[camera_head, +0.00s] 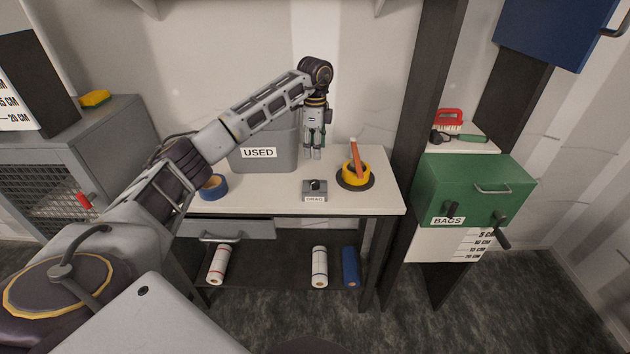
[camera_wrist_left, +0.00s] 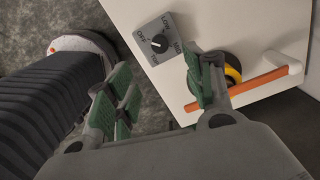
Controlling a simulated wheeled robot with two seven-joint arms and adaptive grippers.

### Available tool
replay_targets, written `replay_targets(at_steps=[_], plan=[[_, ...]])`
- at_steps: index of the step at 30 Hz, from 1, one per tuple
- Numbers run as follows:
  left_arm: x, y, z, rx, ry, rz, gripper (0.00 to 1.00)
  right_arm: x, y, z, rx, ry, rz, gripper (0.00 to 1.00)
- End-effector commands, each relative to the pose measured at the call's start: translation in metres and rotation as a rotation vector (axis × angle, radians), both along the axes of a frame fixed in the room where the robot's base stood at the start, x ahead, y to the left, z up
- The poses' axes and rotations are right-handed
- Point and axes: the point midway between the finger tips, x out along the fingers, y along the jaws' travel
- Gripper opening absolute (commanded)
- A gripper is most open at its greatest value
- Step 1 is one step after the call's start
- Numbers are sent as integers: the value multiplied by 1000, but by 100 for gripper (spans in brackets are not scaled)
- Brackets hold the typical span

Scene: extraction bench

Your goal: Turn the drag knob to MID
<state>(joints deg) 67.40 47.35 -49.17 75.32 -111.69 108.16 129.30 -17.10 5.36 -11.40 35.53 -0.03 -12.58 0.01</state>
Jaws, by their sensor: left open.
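The drag knob (camera_head: 315,185) is a small black dial on a grey box labelled DRAG, standing at the front edge of the white bench top. In the left wrist view the knob (camera_wrist_left: 159,43) sits among the printed words OFF, LOW and MID and a fourth, less readable one. A small white mark shows on the dial, on the side toward OFF, but its exact setting is hard to tell. My left gripper (camera_head: 313,153) points down above the bench, behind the knob box and apart from it. Its green-padded fingers are open and empty. My right gripper is not in view.
A grey bin (camera_head: 268,135) marked USED stands behind left of the knob. A yellow tape roll (camera_head: 355,177) with an orange-handled tool is just right of it, and a blue roll (camera_head: 213,187) is at left. A dark post (camera_head: 418,110) bounds the bench's right side.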

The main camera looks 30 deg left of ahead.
Motion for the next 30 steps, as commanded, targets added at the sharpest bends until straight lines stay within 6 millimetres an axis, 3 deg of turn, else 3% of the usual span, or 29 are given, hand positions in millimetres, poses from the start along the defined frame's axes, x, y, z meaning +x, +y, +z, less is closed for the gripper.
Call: replay_targets(at_steps=[8, 18, 30], plan=[[0, 0, -16, 0, 3, -1, 53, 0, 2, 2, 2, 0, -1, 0], [-1, 0, -58, 0, 2, -1, 53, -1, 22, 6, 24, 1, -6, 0], [-1, 0, -110, -1, 2, 0, 53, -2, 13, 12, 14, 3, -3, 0]])
